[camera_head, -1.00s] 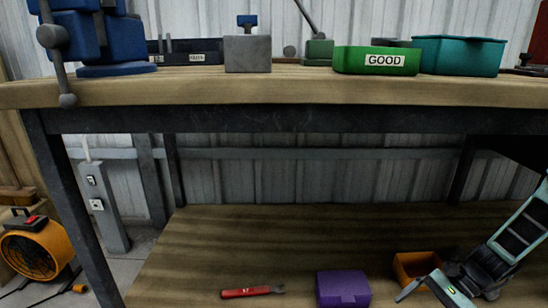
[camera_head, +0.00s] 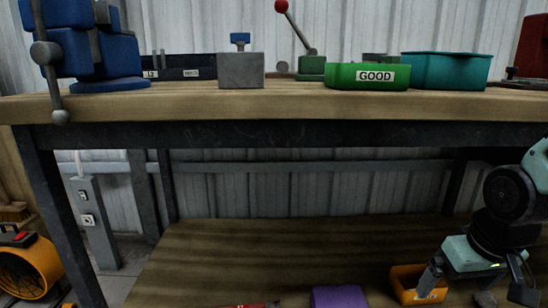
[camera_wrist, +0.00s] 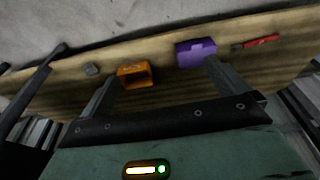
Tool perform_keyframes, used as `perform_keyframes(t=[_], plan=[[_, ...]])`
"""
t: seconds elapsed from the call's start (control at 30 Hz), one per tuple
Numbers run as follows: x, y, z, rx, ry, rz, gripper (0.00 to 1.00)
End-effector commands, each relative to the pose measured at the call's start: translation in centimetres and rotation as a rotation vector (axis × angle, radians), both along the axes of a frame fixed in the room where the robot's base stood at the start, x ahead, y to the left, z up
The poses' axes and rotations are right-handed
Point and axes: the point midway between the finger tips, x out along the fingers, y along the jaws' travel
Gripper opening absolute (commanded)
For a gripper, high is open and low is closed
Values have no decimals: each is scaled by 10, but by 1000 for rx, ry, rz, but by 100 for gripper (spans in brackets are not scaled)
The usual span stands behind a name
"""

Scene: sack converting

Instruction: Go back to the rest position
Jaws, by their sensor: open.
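My gripper (camera_head: 478,290) is at the lower right of the head view, over the lower shelf (camera_head: 290,245) of the workbench. Its two fingers are spread apart with nothing held between them. The wrist view also shows my gripper (camera_wrist: 160,72) open, fingers over the shelf. The left finger in the head view overlaps the orange bin (camera_head: 404,272), which also shows between the fingers in the wrist view (camera_wrist: 135,68). A small grey piece (camera_wrist: 90,69) lies on the shelf near the bin.
A purple box (camera_head: 338,297) and a red-handled tool (camera_head: 245,305) lie on the lower shelf. An orange blower (camera_head: 25,268) stands at left.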

Motion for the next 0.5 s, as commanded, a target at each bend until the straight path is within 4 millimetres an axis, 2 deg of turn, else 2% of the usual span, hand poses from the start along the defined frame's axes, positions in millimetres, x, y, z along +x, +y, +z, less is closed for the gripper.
perform_keyframes(t=[0.03,0.2,0.37,0.5], plan=[[-5,25,13,7,19,69,100],[-35,90,38,13,84,265,100],[-75,140,60,3,144,448,100],[-117,173,79,-18,194,607,100]])
